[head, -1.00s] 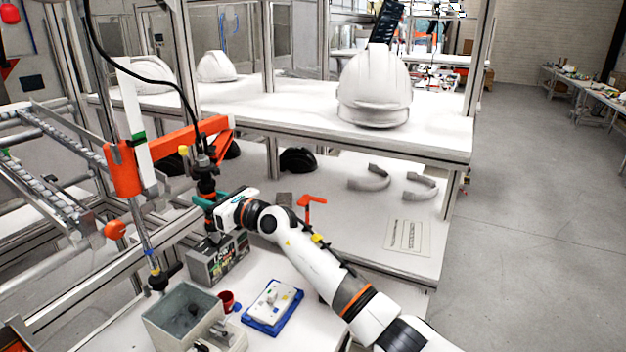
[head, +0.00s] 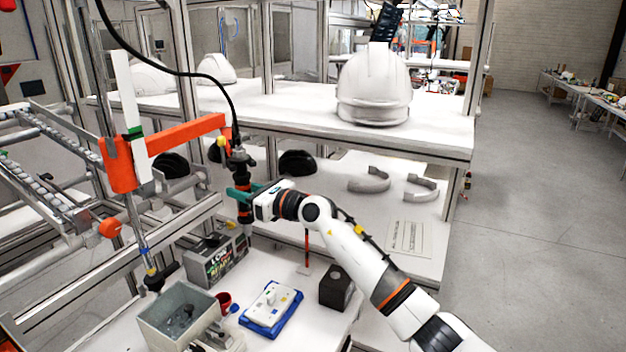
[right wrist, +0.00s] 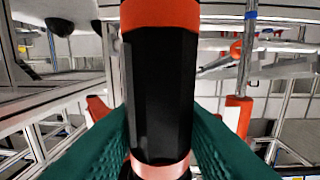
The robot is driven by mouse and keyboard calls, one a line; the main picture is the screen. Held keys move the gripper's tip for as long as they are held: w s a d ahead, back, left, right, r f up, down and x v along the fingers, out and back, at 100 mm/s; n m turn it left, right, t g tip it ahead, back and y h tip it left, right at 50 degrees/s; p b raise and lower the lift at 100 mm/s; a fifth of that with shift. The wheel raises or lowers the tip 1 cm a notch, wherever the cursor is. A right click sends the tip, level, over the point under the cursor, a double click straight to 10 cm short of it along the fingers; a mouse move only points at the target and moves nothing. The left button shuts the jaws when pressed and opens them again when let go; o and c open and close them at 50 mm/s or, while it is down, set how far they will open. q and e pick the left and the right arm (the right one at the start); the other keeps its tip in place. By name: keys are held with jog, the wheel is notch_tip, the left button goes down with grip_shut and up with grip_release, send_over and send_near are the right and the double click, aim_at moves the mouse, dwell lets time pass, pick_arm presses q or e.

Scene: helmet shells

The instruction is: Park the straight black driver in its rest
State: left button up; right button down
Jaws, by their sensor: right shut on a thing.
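The straight black driver (head: 240,169) has orange bands and hangs upright from a black cable. My right gripper (head: 243,194) has teal fingers shut around its body, above the bench. In the right wrist view the black driver body (right wrist: 158,95) stands between both teal fingers, with orange bands above and below. Its lower tip is hard to make out against the box behind. A dark block (head: 336,290) with an opening in its top stands on the bench, right of and below the gripper; I cannot tell for certain whether it is the rest. My left gripper is not in view.
An orange arm (head: 185,134) reaches close to the driver. A lettered grey box (head: 216,262), a grey bin (head: 180,312), a red cup (head: 224,300) and a blue tray (head: 270,325) stand on the bench. A white helmet (head: 375,88) sits on the shelf above.

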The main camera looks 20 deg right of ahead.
jog(key=shift+d+f, duration=0.1)
jog(key=shift+d, duration=0.15)
jog(key=s+d+b, duration=0.1)
jog(key=d+b, duration=0.3)
jog(key=d, duration=0.4)
jog(key=shift+s+b, duration=0.3)
jog(key=shift+b, duration=0.1)
